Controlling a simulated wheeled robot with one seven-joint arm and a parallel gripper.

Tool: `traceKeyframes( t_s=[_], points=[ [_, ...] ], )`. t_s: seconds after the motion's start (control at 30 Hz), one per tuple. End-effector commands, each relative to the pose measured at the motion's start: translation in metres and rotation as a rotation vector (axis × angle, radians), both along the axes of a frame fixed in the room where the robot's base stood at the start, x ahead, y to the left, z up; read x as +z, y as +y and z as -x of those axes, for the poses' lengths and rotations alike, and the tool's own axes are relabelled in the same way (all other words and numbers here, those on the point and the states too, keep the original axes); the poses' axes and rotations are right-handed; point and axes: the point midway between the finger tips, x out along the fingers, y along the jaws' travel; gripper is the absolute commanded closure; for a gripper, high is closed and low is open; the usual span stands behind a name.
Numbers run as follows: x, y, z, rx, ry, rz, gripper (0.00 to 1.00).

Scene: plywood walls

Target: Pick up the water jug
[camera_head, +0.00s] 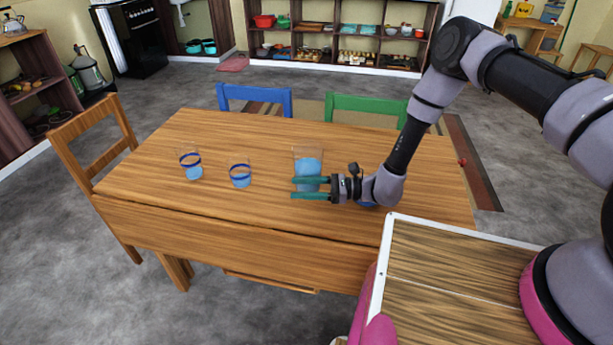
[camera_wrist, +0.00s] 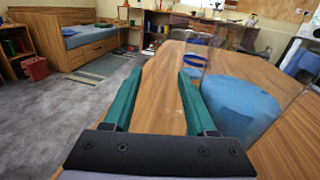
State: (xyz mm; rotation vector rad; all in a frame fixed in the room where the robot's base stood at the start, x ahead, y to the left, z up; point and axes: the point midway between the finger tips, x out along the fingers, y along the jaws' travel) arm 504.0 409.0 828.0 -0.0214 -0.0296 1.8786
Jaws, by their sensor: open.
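The water jug (camera_head: 308,163) is a clear, upright vessel with blue water in its lower part. It stands on the wooden table (camera_head: 265,215). My gripper (camera_head: 293,188) is low over the table, its green fingers pointing left, open and empty. In the head view the fingers cross in front of the jug's lower part. In the wrist view the jug (camera_wrist: 240,105) is to the right of the right finger, not between the fingers. I cannot tell whether that finger touches it.
Two glasses with blue bands, a left one (camera_head: 190,166) and a nearer one (camera_head: 240,176), stand left of the jug. A blue object (camera_head: 366,204) is partly hidden under my wrist. Blue (camera_head: 255,95) and green (camera_head: 365,106) chairs stand behind the table. The table's front left is clear.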

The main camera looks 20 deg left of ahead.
Motion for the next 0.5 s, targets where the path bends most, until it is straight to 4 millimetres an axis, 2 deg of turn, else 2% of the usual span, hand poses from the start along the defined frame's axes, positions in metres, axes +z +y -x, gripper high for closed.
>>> traceKeyframes(
  t_s=[0.17, 0.27, 0.3, 0.33, 0.5],
  points=[
    [-0.0001, -0.0001, -0.0003, -0.001, 0.0, 0.0, 0.43],
    [-0.0001, -0.0002, -0.0003, -0.001, 0.0, 0.0, 0.77],
    [-0.0001, -0.0002, -0.0003, -0.001, 0.0, 0.0, 0.93],
    [-0.0001, -0.0002, -0.0003, -0.001, 0.0, 0.0, 1.0],
    [-0.0001, -0.0004, -0.0004, -0.001, 0.0, 0.0, 1.0]
  ],
)
